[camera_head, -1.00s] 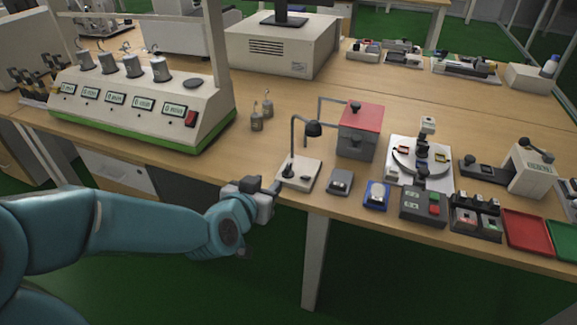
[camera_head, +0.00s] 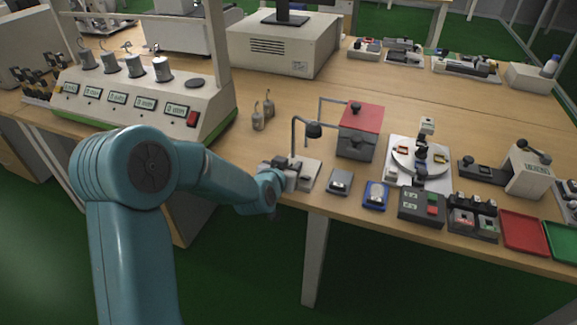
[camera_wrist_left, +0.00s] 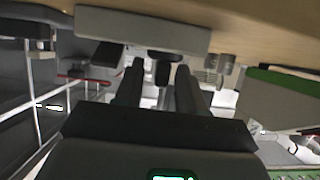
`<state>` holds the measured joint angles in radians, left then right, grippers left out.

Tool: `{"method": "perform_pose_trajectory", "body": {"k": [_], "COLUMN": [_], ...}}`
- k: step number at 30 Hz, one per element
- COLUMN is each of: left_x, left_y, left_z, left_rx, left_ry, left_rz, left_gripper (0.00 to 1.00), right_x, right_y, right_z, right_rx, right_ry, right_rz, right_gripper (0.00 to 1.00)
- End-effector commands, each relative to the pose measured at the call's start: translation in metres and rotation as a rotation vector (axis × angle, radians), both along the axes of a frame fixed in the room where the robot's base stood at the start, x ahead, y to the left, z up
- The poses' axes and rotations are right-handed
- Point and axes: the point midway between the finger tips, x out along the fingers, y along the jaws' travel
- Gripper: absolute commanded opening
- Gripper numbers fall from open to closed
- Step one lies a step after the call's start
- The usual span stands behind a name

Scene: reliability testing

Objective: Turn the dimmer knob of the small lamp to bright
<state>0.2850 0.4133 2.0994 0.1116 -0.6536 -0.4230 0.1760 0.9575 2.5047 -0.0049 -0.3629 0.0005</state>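The small lamp has a pale square base (camera_head: 306,173), a thin bent post and a dark shade (camera_head: 314,129). It stands near the table's front edge. My left gripper (camera_head: 288,171) is at the left part of this base and hides its dimmer knob there. In the left wrist view, which looks upside down, the base (camera_wrist_left: 140,27) lies across the top. Both fingers of my left gripper (camera_wrist_left: 160,75) are apart. A dark knob-like part (camera_wrist_left: 164,67) shows between the fingertips; whether they touch it I cannot tell. My right gripper is out of view.
A red-topped grey box (camera_head: 358,135) stands behind and right of the lamp. A small grey switch box (camera_head: 339,182) and a blue one (camera_head: 375,196) are to its right. Two small metal weights (camera_head: 262,112) stand behind it. A white-green instrument (camera_head: 140,105) is at left.

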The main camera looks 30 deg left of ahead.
Motion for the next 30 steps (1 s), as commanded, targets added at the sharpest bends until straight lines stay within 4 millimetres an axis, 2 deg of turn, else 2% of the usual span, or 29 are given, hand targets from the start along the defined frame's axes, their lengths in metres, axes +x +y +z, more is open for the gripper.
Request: {"method": "perform_pose_trajectory", "body": {"k": [5,6,9,20,30], "left_x": [0.000,0.000,0.000,0.000,0.001], "left_y": [0.000,0.000,0.000,-0.001,-0.003], "left_z": [0.000,0.000,0.000,0.002,0.004], "left_rx": [0.000,0.000,0.000,-0.001,0.001], "left_ry": [0.000,0.000,0.000,0.000,0.001], "left_rz": [0.000,0.000,0.000,0.033,0.253], "left_gripper": [0.39,0.26,0.00,0.00,0.00], "right_x": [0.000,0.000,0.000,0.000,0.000], "right_y": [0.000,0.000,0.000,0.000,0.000], "right_z": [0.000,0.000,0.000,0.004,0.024], "right_rx": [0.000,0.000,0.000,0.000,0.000], "right_ry": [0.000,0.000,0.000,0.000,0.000], "right_rz": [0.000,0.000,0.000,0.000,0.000], "right_gripper": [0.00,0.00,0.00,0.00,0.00]}}
